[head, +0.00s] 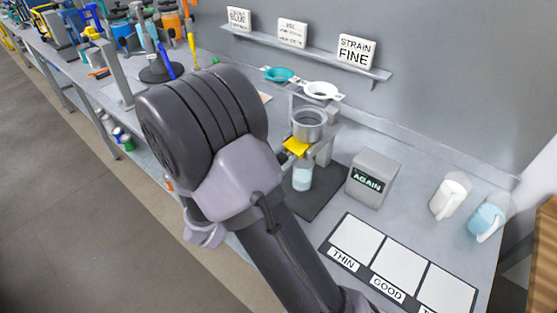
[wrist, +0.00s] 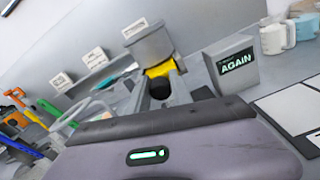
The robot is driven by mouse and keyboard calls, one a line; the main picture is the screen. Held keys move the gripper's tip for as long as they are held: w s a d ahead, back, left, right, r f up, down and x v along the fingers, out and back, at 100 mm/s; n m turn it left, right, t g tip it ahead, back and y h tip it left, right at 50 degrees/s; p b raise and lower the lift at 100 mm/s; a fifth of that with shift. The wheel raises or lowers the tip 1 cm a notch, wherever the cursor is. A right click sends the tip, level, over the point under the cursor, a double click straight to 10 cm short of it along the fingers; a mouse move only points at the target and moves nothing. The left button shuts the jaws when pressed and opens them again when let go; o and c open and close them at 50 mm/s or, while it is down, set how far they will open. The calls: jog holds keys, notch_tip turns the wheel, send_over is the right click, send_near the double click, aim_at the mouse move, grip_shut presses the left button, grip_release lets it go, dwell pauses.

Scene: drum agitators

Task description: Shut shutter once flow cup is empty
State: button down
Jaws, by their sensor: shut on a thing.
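The grey flow cup (head: 308,122) sits on a stand on the bench; its inside looks grey, and I cannot tell if liquid is left in it. It also shows in the wrist view (wrist: 152,45). The yellow shutter (head: 296,147) sticks out under the cup and shows in the wrist view (wrist: 160,70). A clear beaker (head: 302,178) with pale blue liquid stands below. My gripper (wrist: 160,90) is shut on the shutter's near end; its grip is partly hidden by its own housing. In the head view my arm hides the gripper.
An "AGAIN" box (head: 373,178) stands right of the stand, with a white jug (head: 449,197) and a blue jug (head: 486,220) beyond. Labelled pads (head: 400,265) lie in front. A shelf (head: 310,57) with signs is behind. Tools crowd the left.

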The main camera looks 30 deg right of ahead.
jog(key=c, duration=1.1)
grip_release()
jog(key=shift+c, duration=0.2)
jog(key=p+v, duration=0.3)
jog(key=v, duration=1.4)
jog(key=shift+a, duration=0.2)
